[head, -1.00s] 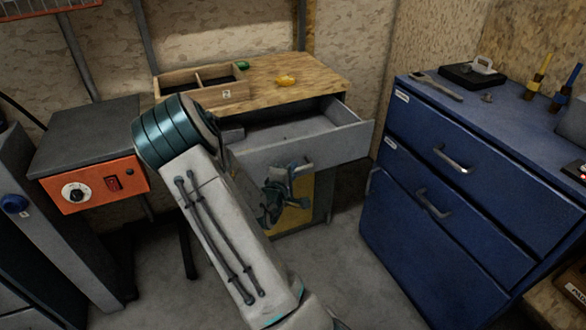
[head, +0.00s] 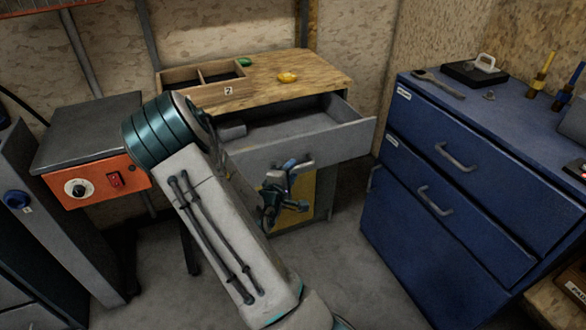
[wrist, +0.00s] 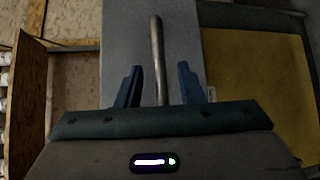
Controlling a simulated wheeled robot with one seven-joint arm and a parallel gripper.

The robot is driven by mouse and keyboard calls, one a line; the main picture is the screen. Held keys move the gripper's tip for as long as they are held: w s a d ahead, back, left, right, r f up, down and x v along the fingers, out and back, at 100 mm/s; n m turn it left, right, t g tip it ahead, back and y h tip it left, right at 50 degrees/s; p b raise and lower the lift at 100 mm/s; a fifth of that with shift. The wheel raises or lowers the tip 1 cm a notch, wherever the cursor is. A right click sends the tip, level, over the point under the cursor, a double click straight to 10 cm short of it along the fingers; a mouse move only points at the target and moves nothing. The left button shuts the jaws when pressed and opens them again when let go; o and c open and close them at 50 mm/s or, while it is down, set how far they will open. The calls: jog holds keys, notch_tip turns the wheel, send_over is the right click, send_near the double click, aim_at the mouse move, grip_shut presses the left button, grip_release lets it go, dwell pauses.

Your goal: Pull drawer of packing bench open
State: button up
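The packing bench (head: 325,76) stands at the back middle in the head view, with a wooden top. Its grey drawer (head: 345,142) is pulled well out, and its inside shows from above. The bar handle (head: 306,166) is on the drawer's front; it also shows in the wrist view (wrist: 157,45). My gripper (head: 291,171) is at the drawer front, by the handle. In the wrist view my gripper (wrist: 159,72) has its two blue fingers apart, with the handle's end between them and gaps on both sides. My forearm hides the drawer's left part.
A blue cabinet (head: 410,230) with handles stands close on the right. An orange-fronted control unit (head: 100,183) is on the left. On the bench top are a divided wooden tray (head: 190,99), a yellow item (head: 287,77) and a green item (head: 244,62). Bare floor shows below.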

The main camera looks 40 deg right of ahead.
jog(key=p+v, duration=0.3)
jog(key=v, duration=0.8)
jog(key=shift+a, duration=0.2)
jog(key=shift+s, duration=0.1)
jog(key=shift+p, duration=0.3)
